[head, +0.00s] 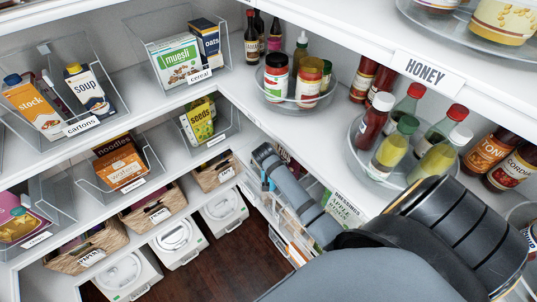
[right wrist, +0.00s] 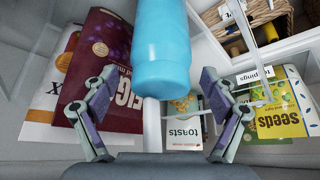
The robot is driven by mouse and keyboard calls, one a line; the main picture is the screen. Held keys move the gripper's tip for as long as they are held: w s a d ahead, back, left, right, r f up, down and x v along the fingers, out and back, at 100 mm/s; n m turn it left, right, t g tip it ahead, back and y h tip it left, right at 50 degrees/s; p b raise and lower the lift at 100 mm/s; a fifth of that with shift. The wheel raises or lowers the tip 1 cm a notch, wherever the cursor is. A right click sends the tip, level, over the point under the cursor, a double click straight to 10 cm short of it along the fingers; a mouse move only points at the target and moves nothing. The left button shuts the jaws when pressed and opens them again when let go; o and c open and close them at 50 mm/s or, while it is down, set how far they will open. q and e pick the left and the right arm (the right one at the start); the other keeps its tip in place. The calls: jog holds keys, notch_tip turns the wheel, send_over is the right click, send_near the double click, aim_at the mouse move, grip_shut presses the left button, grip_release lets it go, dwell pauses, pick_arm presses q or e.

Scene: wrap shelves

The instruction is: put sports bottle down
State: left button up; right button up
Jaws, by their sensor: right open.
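The sports bottle (right wrist: 162,45) is a light blue cylinder at the top middle of the right wrist view, its near end pointing towards my gripper. My right gripper (right wrist: 156,84) is open, with one finger on each side of the bottle's near end. A gap shows between the bottle and each finger, so it is not clamped. The bottle's far end is cut off by the frame. I cannot make out the bottle clearly in the head view, where my right arm reaches in from the lower right to the corner shelves. My left gripper is not in view.
Below the bottle lie a toasts box (right wrist: 184,130), a dark FIGS pack (right wrist: 100,65) and a yellow seeds pack (right wrist: 277,110). In the head view, turntables with jars (head: 295,100) and bottles stand on the right shelf. Clear bins (head: 210,135) and baskets (head: 155,212) fill the left shelves.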

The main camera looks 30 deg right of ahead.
jog(key=b+v, duration=0.3)
jog(key=v, duration=0.8)
jog(key=shift+r, duration=0.25)
jog(key=shift+s, duration=0.15)
jog(key=shift+a, duration=0.1)
